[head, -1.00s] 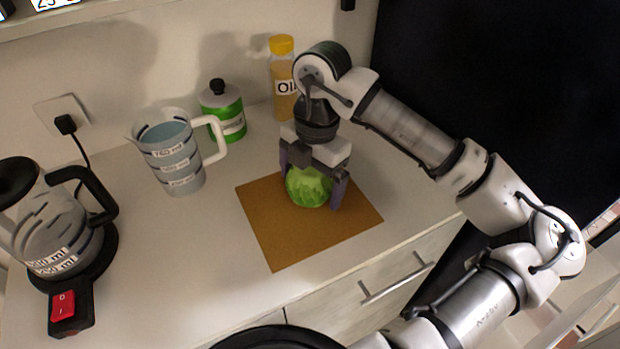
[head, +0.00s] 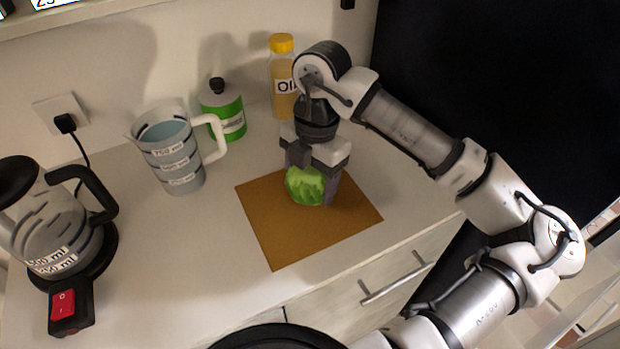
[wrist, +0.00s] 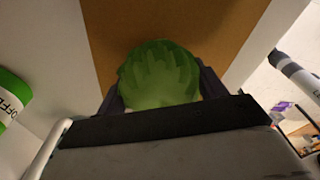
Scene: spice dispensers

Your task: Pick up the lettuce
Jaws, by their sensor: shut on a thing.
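The lettuce (head: 304,186) is a round green head at the upper part of the brown cutting board (head: 290,236). My gripper (head: 313,188) points down over it from above and is shut on it, with one finger on each side. In the wrist view the lettuce (wrist: 158,75) sits between the dark fingers, with the board (wrist: 215,25) behind it. I cannot tell whether its underside touches the board. The lettuce's top is partly hidden by my gripper.
A measuring jug (head: 172,155), a green bottle (head: 224,110) and an oil bottle (head: 283,80) stand behind and left of the board. A glass kettle (head: 55,235) is at the far left. The counter between kettle and board is clear.

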